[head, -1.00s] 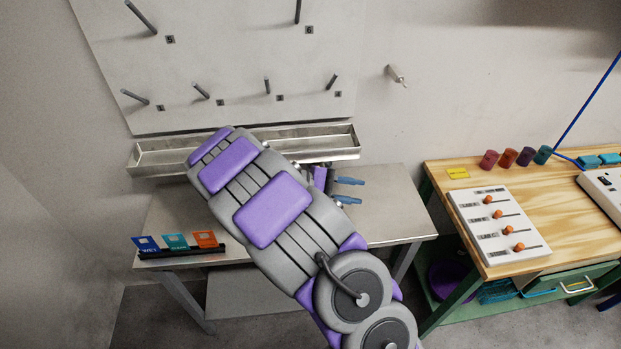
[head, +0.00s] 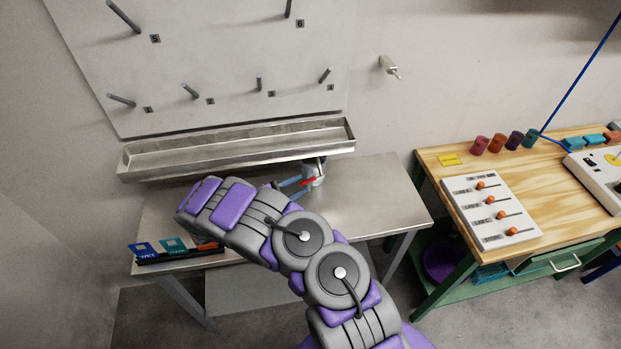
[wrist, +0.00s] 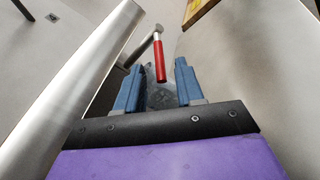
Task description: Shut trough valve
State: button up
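The trough (head: 240,158) is a long metal channel on the wall below the pegboard. Its valve shows under the right end as a red handle (head: 308,181) beside a grey cylindrical object. In the wrist view the red handle (wrist: 160,62) hangs from a metal stem, lying between and beyond the fingertips. My gripper (head: 291,187) has blue fingers and is just left of the handle in the head view. In the wrist view my gripper (wrist: 157,82) is open, with a clear gap and nothing held. Whether a finger touches the handle cannot be told.
A metal table (head: 375,190) stands below the trough. Coloured cards in a black holder (head: 180,253) sit at its left. A wooden bench (head: 550,165) with a slider panel (head: 490,212) is to the right. The trough's metal side (wrist: 75,85) runs close along the left in the wrist view.

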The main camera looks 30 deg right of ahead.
aim_at(309, 181)
jog(key=d, duration=0.5)
jog(key=shift+w+d, duration=0.25)
jog(key=shift+d, duration=0.15)
grip_shut()
